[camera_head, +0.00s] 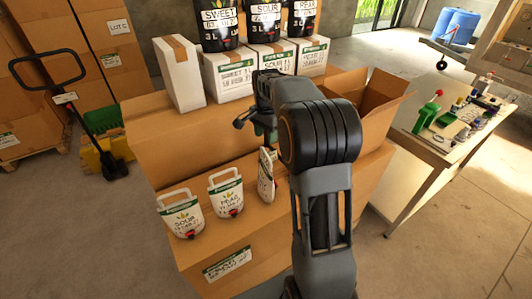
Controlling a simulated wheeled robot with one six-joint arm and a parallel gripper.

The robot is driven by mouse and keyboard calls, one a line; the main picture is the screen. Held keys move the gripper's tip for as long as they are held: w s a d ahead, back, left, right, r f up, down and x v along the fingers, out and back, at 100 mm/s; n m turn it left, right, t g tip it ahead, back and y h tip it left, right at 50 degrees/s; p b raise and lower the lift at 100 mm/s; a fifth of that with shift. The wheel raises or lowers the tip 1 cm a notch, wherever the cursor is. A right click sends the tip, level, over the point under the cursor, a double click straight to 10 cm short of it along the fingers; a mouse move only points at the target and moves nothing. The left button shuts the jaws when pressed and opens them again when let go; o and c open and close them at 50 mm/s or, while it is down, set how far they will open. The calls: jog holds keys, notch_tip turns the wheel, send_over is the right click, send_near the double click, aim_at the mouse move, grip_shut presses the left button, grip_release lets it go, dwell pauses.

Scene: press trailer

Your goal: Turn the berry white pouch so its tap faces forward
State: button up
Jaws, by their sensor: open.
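Three white pouches with carry handles stand in a row on the cardboard box ledge (208,250). The left pouch (181,214) reads SOUR and the middle pouch (227,198) reads PEAR; both show red taps towards me. The third white pouch (266,180) is seen nearly edge-on, turned away from the others' facing. Its name is not readable, so I cannot confirm it as berry, though neither other pouch reads berry. My gripper (255,128) is open, above and behind the third pouch and apart from it. My arm covers the area right of that pouch.
White cartons (228,74) carrying black pouches (219,25) stand at the back. An open cardboard box (385,97) lies right of my arm. A workbench (425,152) with tools stands at the right, a pallet jack (90,125) at the left.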

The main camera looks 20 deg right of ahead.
aim_at(266, 153)
jog(key=n+b, duration=0.1)
jog(key=n, duration=0.5)
jog(key=shift+f+n, duration=0.1)
jog(key=shift+n, duration=0.3)
jog(key=n+b, duration=0.1)
jog(key=n, duration=0.4)
jog(key=shift+n, duration=0.4)
notch_tip(266, 153, down, 10)
jog(key=b, duration=0.7)
jog(key=shift+c, duration=0.2)
grip_shut()
jog(key=shift+r, duration=0.3)
jog(key=shift+r, duration=0.1)
